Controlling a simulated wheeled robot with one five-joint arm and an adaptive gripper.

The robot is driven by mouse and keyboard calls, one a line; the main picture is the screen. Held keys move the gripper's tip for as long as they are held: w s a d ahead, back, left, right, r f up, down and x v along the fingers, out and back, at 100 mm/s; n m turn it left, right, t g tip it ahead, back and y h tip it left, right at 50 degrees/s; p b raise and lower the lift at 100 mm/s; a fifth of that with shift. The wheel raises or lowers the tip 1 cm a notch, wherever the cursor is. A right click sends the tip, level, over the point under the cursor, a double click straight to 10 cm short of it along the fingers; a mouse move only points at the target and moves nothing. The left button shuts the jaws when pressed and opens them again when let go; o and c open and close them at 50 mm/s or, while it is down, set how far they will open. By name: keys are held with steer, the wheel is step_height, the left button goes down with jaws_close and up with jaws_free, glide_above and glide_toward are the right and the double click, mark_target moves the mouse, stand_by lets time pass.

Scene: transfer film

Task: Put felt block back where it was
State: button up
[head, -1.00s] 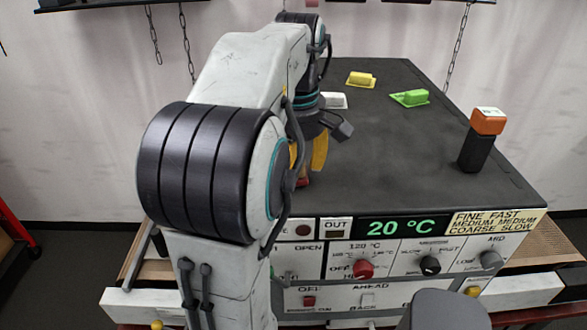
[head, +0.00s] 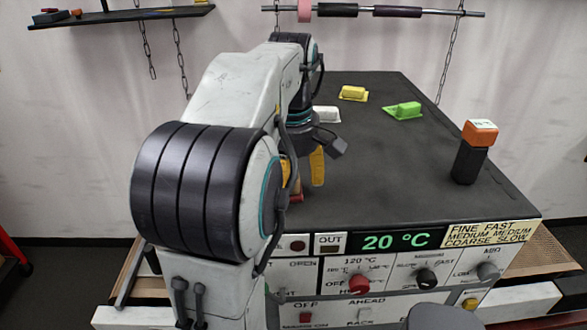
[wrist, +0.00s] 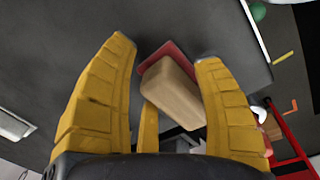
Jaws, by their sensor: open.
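A tan block with a dark red felt-like base (wrist: 178,92), which I take as the felt block, shows between my yellow fingers in the wrist view. In the head view only a small reddish part (head: 298,196) shows beside my arm, near the front left of the dark table top (head: 400,160). My gripper (wrist: 165,50) is open, with a finger on each side of the block. I cannot tell if either finger touches it. In the head view my gripper (head: 303,180) points down, partly hidden by my arm.
A black upright block with an orange top (head: 480,134) stands at the right. The control panel (head: 400,242) runs along the front. The table's middle is clear.

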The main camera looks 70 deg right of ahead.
mark_target(293, 179)
step_height(293, 179, up, 12)
steer(key=a, duration=0.1)
stand_by(0.7)
steer(key=w+a+f+n+t+h, duration=0.1)
steer(key=w+a+f, duration=0.2)
steer(key=w+a, duration=0.45)
steer(key=w+a+f+t, duration=0.1)
steer(key=w+a+f, duration=0.2)
steer(key=w+a, duration=0.4)
steer(key=a+f+t+y, duration=0.1)
steer(key=a+f, duration=0.5)
steer(key=a, duration=0.3)
steer(key=a+f+t+y, duration=0.1)
steer(key=a+f+t, duration=0.1)
steer(key=a+f, duration=0.5)
steer(key=shift+w+a+f+n, duration=0.15)
steer(key=shift+a+f+n, duration=0.15)
steer(key=shift+a, duration=0.8)
